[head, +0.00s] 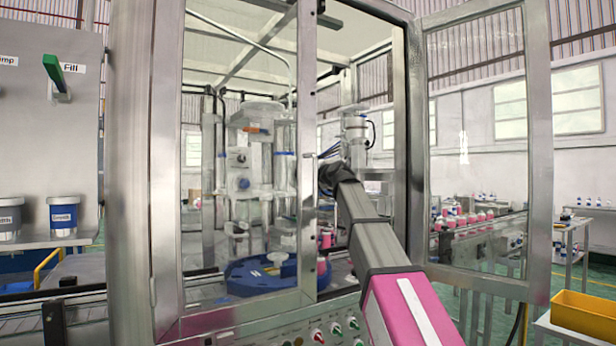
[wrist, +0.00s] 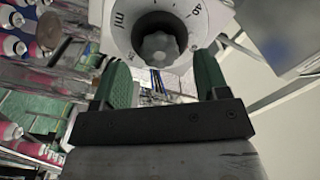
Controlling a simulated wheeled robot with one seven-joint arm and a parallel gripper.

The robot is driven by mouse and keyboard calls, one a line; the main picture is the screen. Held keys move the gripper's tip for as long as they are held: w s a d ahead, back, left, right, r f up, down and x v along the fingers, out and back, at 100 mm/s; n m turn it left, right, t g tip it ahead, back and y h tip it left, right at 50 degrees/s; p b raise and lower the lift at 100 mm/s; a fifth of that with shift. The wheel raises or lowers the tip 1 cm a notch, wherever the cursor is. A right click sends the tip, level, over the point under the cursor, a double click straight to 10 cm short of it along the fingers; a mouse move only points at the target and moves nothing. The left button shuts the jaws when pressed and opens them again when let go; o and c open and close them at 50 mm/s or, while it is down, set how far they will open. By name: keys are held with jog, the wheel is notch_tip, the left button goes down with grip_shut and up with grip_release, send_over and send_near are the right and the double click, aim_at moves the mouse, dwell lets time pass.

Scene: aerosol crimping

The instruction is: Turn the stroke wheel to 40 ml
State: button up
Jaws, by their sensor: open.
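The stroke wheel (wrist: 160,48) is a grey lobed knob in a dark round recess, at the top of the wrist view. A white dial (wrist: 122,38) surrounds it, with "ml" at the left and what looks like "40" at the upper right. I cannot tell which value the wheel is set to. My gripper (wrist: 162,72) has two green fingers, spread wide with nothing between them. Their tips point towards the wheel's lower sides and appear apart from it. In the head view my arm reaches through the open cabinet door, and the wheel cannot be made out.
The open glass door (head: 476,150) stands to the right of my arm, and the metal door post (head: 308,150) is close on its left. Filling machinery (head: 262,170) with a blue base is behind the glass. Pink cans (head: 462,218) line a conveyor at the right.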

jog(key=shift+x, duration=1.15)
jog(key=c, duration=0.9)
jog(key=shift+c, duration=0.2)
jog(key=n, duration=1.1)
jog(key=shift+n, duration=0.4)
